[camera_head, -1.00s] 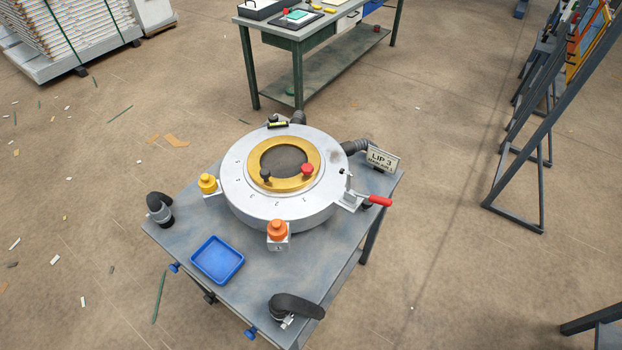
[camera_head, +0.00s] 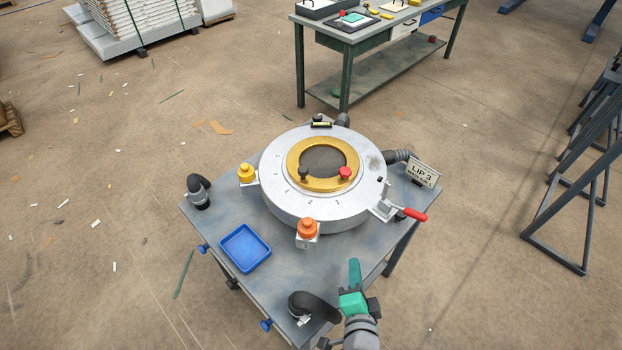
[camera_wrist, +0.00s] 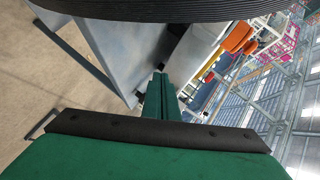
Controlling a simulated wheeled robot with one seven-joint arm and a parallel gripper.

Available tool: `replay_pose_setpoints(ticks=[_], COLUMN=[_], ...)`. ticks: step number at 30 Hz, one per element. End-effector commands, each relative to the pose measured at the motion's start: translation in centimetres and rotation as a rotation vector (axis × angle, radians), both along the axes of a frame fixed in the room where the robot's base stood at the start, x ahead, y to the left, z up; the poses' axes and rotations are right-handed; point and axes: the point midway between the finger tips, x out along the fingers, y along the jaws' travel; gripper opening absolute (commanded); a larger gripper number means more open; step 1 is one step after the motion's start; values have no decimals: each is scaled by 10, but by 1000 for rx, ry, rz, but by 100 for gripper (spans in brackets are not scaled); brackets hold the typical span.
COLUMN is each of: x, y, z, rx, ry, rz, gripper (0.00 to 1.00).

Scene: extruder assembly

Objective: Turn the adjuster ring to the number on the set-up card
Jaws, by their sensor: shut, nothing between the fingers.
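The adjuster ring (camera_head: 296,171) is a gold ring on top of a round silver die body (camera_head: 318,209), with a red knob (camera_head: 345,173) and a black knob (camera_head: 304,174) on it. Dark numbers stand on the silver face around it, too small to read surely. The set-up card (camera_head: 423,174) reads "LIP 3" with a smaller line below that I cannot make out; it stands at the table's right corner. My green gripper (camera_head: 354,272) is shut and empty at the table's front right edge, apart from the ring. Its green fingers (camera_wrist: 161,97) are together in the wrist view.
A red-handled clamp (camera_head: 413,214) sticks out right of the die. Orange (camera_head: 308,229) and yellow (camera_head: 246,172) knobs stand at its rim. A blue tray (camera_head: 245,248) and black elbow pieces (camera_head: 312,306) sit on the grey table (camera_head: 220,225). A workbench (camera_head: 375,55) stands behind.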

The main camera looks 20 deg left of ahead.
Motion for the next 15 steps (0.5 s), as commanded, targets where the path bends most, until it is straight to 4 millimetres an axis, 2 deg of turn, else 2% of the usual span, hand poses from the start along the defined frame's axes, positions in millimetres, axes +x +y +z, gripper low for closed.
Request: replay_pose_setpoints(ticks=[1,6,12,15], x=[14,42,55,56], y=[7,37,64,72], z=[14,57,106,123], rx=[48,204,314,340], ry=[3,64,137,164], rz=[26,139,279,330], gripper=[0,0,0,0])
